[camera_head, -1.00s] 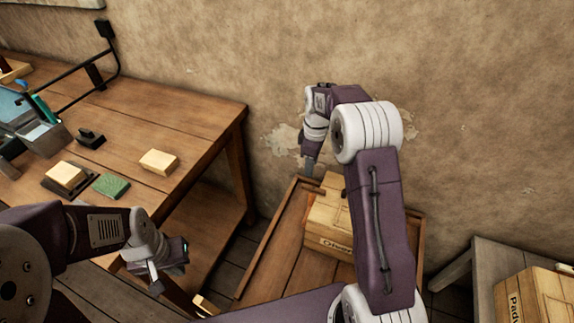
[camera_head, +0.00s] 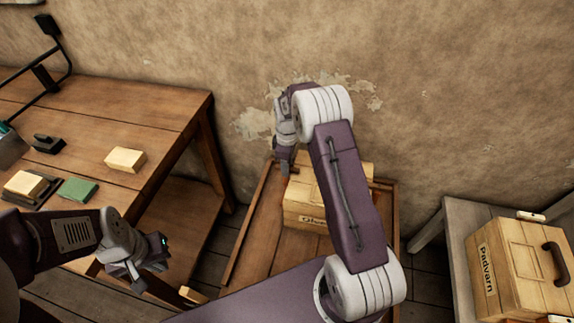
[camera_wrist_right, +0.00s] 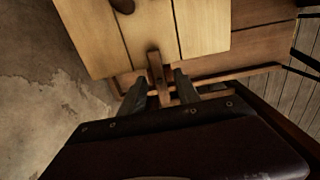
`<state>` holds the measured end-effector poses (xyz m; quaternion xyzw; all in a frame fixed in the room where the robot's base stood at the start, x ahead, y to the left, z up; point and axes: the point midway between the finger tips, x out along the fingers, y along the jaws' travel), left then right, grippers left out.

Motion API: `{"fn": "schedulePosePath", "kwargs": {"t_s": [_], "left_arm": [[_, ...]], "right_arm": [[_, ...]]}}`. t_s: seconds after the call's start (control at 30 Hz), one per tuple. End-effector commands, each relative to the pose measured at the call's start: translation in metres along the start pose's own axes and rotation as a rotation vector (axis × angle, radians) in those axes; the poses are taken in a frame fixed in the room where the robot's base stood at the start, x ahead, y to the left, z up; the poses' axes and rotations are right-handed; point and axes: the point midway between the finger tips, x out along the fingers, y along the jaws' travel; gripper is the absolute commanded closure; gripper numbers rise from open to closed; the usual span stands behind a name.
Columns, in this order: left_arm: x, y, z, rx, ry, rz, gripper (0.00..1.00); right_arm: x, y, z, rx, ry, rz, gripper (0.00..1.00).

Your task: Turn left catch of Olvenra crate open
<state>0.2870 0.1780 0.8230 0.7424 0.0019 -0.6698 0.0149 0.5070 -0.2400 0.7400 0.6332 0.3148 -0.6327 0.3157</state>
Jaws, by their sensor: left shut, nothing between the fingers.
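The Olvenra crate (camera_head: 305,213) is pale wood and stands on a brown wooden table or tray, with its label partly hidden behind my right arm. My right gripper (camera_head: 286,168) points down at the crate's back left edge. In the right wrist view the fingers of my right gripper (camera_wrist_right: 160,92) stand apart on either side of a small brown wooden catch (camera_wrist_right: 157,70). Gaps seem to show between catch and fingers. The catch lies across the edge of the crate's lid (camera_wrist_right: 200,30). My left gripper (camera_head: 140,283) is shut and empty, low beside the workbench, away from the crate.
The workbench (camera_head: 150,110) at left carries a pale block (camera_head: 125,159), a green pad (camera_head: 77,190) and a dark stamp-like object (camera_head: 48,144). A Padvarn crate (camera_head: 515,270) with a dark handle stands on a grey table at right. The plastered wall is close behind.

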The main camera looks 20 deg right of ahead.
Motion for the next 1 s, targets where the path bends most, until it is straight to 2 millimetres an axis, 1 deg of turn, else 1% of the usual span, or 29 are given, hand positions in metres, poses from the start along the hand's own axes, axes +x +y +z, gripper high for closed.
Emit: {"fn": "schedulePosePath", "kwargs": {"t_s": [0.07, 0.1, 0.17, 0.2, 0.23, 0.47, 0.67, 0.87, 1.0], "left_arm": [[0.000, 0.000, 0.000, 0.000, 0.000, 0.000, 1.00], [0.000, 0.000, 0.000, 0.000, 0.000, 0.000, 1.00], [0.000, 0.000, 0.000, 0.000, 0.000, 0.000, 1.00], [0.000, 0.000, 0.000, 0.000, 0.000, 0.000, 1.00], [0.000, 0.000, 0.000, 0.000, 0.000, 0.000, 1.00], [-0.001, 0.000, 0.000, 0.000, 0.000, 0.000, 1.00], [-0.007, 0.000, -0.001, 0.000, 0.000, 0.000, 1.00], [-0.020, 0.000, -0.002, 0.000, 0.000, 0.000, 1.00], [-0.029, 0.001, -0.003, 0.000, 0.000, 0.000, 1.00]], "right_arm": [[0.000, 0.000, 0.000, 0.000, 0.000, 0.000, 0.62], [0.000, 0.000, 0.000, 0.000, 0.000, 0.000, 0.65], [-0.001, 0.000, 0.000, 0.000, 0.000, 0.000, 0.81], [-0.001, 0.000, 0.000, 0.000, 0.000, 0.000, 0.92], [-0.001, 0.000, 0.000, 0.000, 0.000, 0.000, 1.00], [-0.001, 0.000, 0.000, 0.005, 0.000, 0.000, 1.00], [-0.003, 0.000, 0.000, 0.058, 0.000, -0.001, 1.00], [-0.004, 0.000, 0.000, 0.192, -0.002, -0.003, 1.00], [-0.005, 0.000, 0.000, 0.321, -0.002, -0.003, 1.00]]}}
